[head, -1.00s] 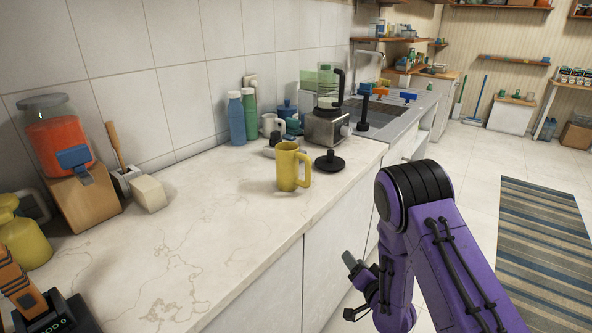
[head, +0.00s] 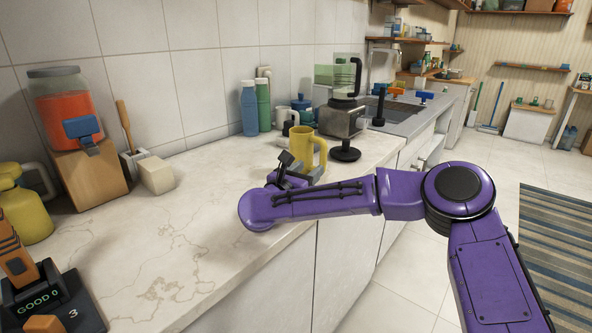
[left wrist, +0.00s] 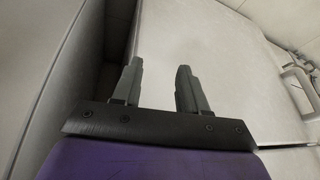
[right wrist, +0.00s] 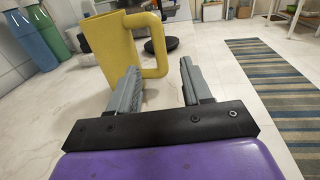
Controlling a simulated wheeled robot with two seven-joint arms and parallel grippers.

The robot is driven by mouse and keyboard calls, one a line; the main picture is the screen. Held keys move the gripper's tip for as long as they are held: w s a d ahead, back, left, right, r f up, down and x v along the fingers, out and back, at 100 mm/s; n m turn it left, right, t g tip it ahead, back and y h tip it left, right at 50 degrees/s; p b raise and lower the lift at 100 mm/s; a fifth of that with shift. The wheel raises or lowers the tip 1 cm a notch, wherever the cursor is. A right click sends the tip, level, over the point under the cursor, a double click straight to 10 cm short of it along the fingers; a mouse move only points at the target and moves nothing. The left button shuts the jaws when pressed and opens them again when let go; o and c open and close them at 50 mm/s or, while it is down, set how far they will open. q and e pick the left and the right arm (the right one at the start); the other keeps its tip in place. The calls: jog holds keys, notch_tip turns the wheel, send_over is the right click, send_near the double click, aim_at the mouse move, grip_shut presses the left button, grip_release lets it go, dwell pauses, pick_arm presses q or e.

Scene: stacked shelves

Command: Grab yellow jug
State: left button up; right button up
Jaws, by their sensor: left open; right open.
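The yellow jug (head: 305,147) stands upright on the counter in the head view, its handle on the right. In the right wrist view the jug (right wrist: 108,50) is at the upper left, with its handle (right wrist: 157,45) just beyond the fingers. My right gripper (head: 292,168) is over the counter in front of the jug, partly hidden behind my wrist. In the right wrist view the right gripper (right wrist: 164,82) is open and empty, fingers toward the handle. My left gripper (left wrist: 158,85) is open and empty in the left wrist view, facing a pale panel.
Blue (head: 249,108) and green (head: 263,104) bottles stand behind the jug. A blender (head: 343,118) and a black round-based object (head: 344,153) are behind and right of it. A red-filled dispenser (head: 62,105) is at left. The front counter (head: 160,250) is mostly clear.

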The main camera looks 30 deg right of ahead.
aim_at(321, 159)
jog(key=p+x, duration=0.2)
jog(key=x, duration=0.7)
jog(key=shift+w+f+p, duration=0.2)
jog(key=shift+p, duration=0.1)
jog(key=shift+w+d+f, duration=0.1)
jog(key=shift+w+d, duration=0.1)
jog(key=shift+d, duration=0.25)
jog(key=shift+a, duration=0.1)
jog(key=shift+c, duration=1.2)
grip_shut()
